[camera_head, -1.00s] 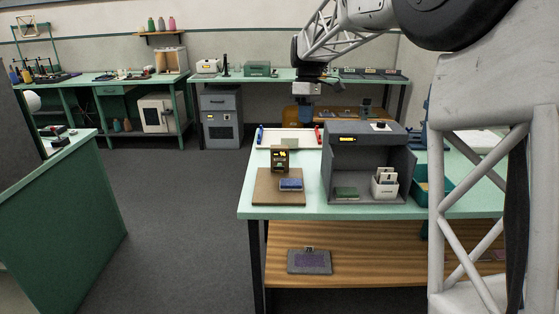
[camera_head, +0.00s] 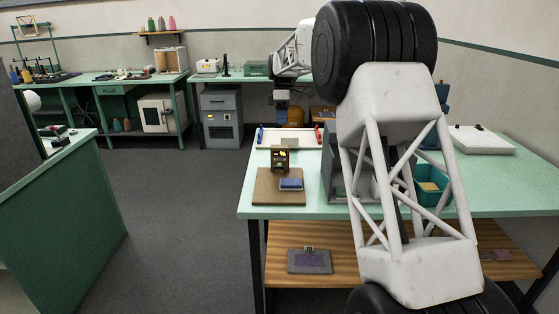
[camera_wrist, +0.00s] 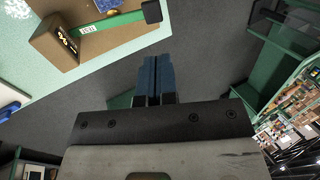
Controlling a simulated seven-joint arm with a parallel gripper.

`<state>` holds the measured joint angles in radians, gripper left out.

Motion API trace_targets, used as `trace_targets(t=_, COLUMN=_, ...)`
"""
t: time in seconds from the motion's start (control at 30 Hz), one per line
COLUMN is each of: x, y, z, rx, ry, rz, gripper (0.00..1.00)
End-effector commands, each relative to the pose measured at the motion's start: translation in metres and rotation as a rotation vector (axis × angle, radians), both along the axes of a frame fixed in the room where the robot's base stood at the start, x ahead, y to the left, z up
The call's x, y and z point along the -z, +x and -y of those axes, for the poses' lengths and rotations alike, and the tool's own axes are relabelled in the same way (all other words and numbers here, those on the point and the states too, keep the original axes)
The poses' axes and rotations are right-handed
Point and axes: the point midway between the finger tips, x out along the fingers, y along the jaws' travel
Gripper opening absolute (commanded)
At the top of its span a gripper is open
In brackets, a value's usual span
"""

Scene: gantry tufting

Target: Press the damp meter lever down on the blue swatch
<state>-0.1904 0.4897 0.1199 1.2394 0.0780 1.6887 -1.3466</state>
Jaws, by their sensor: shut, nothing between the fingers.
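My gripper (camera_wrist: 155,60) is shut and empty, with blue fingers, apart from the meter and over the floor in that view. In the head view it hangs beyond the bench.
A white tray (camera_head: 278,147) with blue and red ends lies behind the meter. A grey booth (camera_head: 328,165) stands right of the board, mostly hidden by my arm. A teal bin (camera_head: 432,198) and a white flat case (camera_head: 481,140) are farther right. Floor left of the bench is clear.

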Motion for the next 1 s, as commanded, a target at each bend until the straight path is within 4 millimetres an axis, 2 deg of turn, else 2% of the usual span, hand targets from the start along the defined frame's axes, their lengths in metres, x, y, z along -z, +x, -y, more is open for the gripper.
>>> trace_targets(t=0.3, x=0.008, y=0.012, z=-0.008, rx=-0.038, ry=0.014, rz=-0.015, gripper=0.0)
trace_targets(t=0.73, x=0.01, y=0.011, z=-0.007, rx=-0.038, ry=0.014, rz=-0.016, gripper=0.0)
trace_targets(t=1.0, x=0.025, y=0.004, z=-0.008, rx=-0.038, ry=0.013, rz=-0.016, gripper=0.0)
